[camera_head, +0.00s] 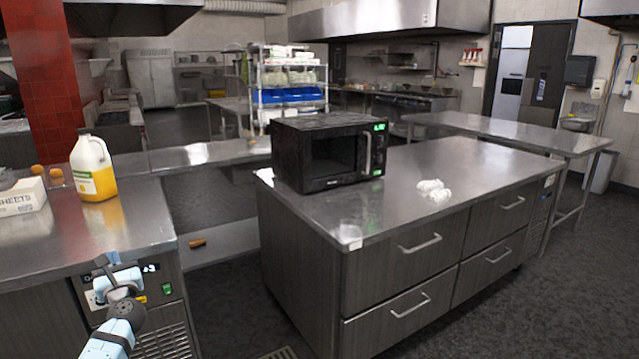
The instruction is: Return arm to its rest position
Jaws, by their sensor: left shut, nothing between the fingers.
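My left arm (110,338) comes in from the bottom left, light blue and white with a dark joint. Its left gripper (114,266) points up and away from me, in front of the left counter's cabinet face and below its top edge. It is shut and holds nothing. My right arm and right gripper do not show.
The left counter (110,230) bears a yellow jug (94,175), a white box (22,195) and orange round things (55,175). A steel drawer island (395,215) bears a black microwave (330,155) and white crumpled things (433,190). Dark floor (235,310) lies between.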

